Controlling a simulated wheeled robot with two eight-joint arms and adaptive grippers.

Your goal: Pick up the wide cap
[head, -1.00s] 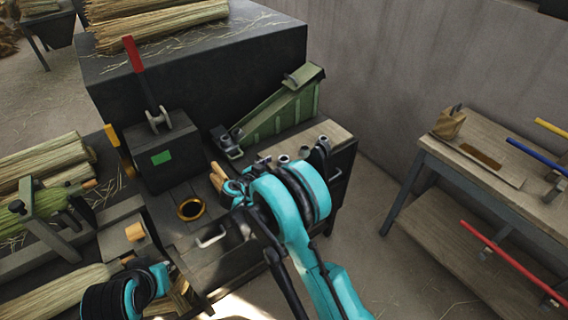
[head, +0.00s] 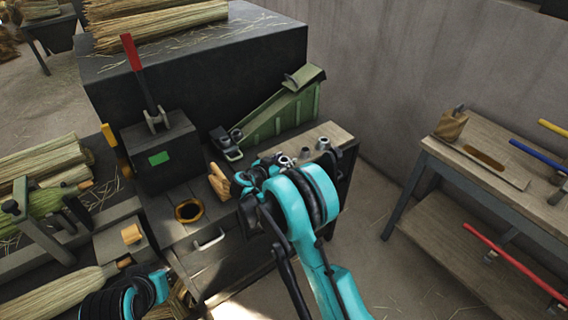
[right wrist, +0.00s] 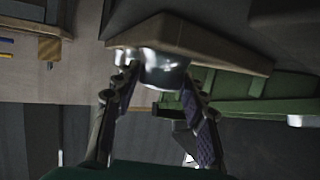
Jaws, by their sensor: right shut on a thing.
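The wide cap, a shiny silver piece (right wrist: 165,68), sits between the two fingers of my right gripper (right wrist: 155,82) in the right wrist view. That gripper is shut on it, close against the edge of a wooden board (right wrist: 190,38). In the head view my right gripper (head: 270,167) is at the board's left end, by a metal cap (head: 284,160); my arm hides part of it. My left arm enters at the lower left, and its gripper (head: 175,290) is only partly visible; its fingers are unclear.
Other small metal pieces (head: 323,144) stand on the wooden board. A green sloped chute (head: 280,110) is behind, and a black box with a red lever (head: 160,150) is to the left. A ring-rimmed hole (head: 188,211) lies in the bench top.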

